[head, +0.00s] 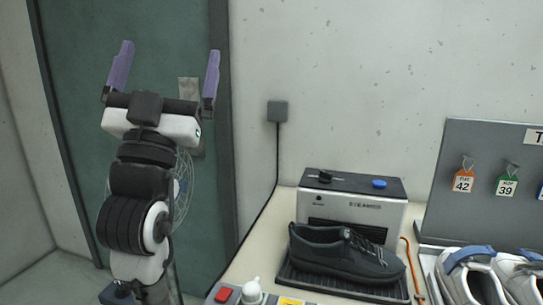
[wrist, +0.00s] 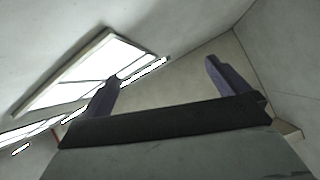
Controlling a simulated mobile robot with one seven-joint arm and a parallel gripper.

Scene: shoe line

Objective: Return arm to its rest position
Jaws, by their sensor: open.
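My gripper (head: 168,68) is raised at the left of the head view, pointing up in front of the green door. Its two purple fingers stand wide apart with nothing between them. In the wrist view my gripper (wrist: 162,78) is also open and empty, with the ceiling and a bright ceiling light panel (wrist: 80,72) beyond it. My arm stands upright below the gripper, to the left of the bench and apart from it.
A bench (head: 262,235) at right carries a steamer box (head: 352,207), a dark shoe (head: 345,255) on a black tray, and white shoes (head: 470,278). A grey board (head: 480,150) holds numbered tags. A fan (head: 183,185) stands behind my arm.

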